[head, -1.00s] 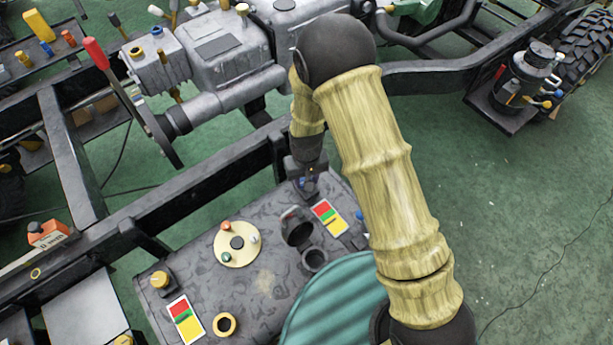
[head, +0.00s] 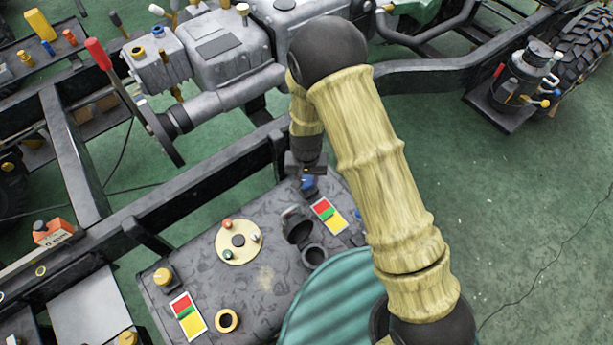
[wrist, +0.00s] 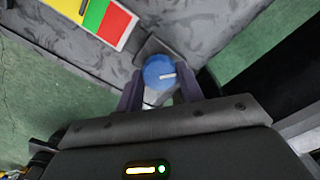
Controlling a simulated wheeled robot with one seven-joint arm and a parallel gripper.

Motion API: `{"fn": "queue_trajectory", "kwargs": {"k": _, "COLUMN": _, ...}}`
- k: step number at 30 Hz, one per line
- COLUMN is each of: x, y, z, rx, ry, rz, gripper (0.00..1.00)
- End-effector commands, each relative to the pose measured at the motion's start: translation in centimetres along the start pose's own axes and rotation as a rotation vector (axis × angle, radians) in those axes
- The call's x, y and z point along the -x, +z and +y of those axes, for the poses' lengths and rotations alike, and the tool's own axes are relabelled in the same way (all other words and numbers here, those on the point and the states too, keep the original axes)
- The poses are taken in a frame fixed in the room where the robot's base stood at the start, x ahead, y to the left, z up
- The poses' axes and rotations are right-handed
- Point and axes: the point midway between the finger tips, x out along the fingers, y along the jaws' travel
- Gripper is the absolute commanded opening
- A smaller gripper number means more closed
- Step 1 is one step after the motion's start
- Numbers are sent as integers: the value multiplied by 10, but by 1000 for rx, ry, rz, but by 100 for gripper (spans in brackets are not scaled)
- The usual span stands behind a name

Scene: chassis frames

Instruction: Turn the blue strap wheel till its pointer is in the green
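The blue wheel (head: 308,184) sits on the dark panel (head: 185,252) at its far edge, partly hidden by my gripper in the head view. In the wrist view the blue wheel (wrist: 157,71) shows a white mark pointing right, away from the colour card. The card (wrist: 105,17) has yellow, green and red bands, with red closest to the wheel; it also shows in the head view (head: 328,215). My gripper (wrist: 158,92) is open, its two dark fingers apart on either side of the wheel's near edge. Contact cannot be told.
The panel also carries a round cream dial (head: 238,242), a dark cup with a raised lid (head: 313,256), a yellow knob (head: 162,276) and a second colour card (head: 187,317). A black chassis rail (head: 190,193) runs behind the panel.

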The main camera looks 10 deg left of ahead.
Motion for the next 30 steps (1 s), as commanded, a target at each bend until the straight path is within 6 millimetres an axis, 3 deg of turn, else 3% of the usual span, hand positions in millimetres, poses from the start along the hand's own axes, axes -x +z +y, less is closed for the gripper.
{"fn": "queue_trajectory", "kwargs": {"k": 1, "x": 1, "y": 0, "z": 0, "rx": 1, "ry": -1, "rz": 2, "gripper": 45}}
{"fn": "queue_trajectory", "kwargs": {"k": 3, "x": 1, "y": 0, "z": 0, "rx": 1, "ry": -1, "rz": 1, "gripper": 59}}
{"fn": "queue_trajectory", "kwargs": {"k": 12, "x": 1, "y": 0, "z": 0, "rx": 1, "ry": 0, "rz": 1, "gripper": 59}}
{"fn": "queue_trajectory", "kwargs": {"k": 17, "x": 11, "y": -1, "z": 0, "rx": 2, "ry": -1, "rz": 3, "gripper": 59}}
{"fn": "queue_trajectory", "kwargs": {"k": 30, "x": 93, "y": -1, "z": -1, "rx": 3, "ry": -2, "rz": 5, "gripper": 59}}
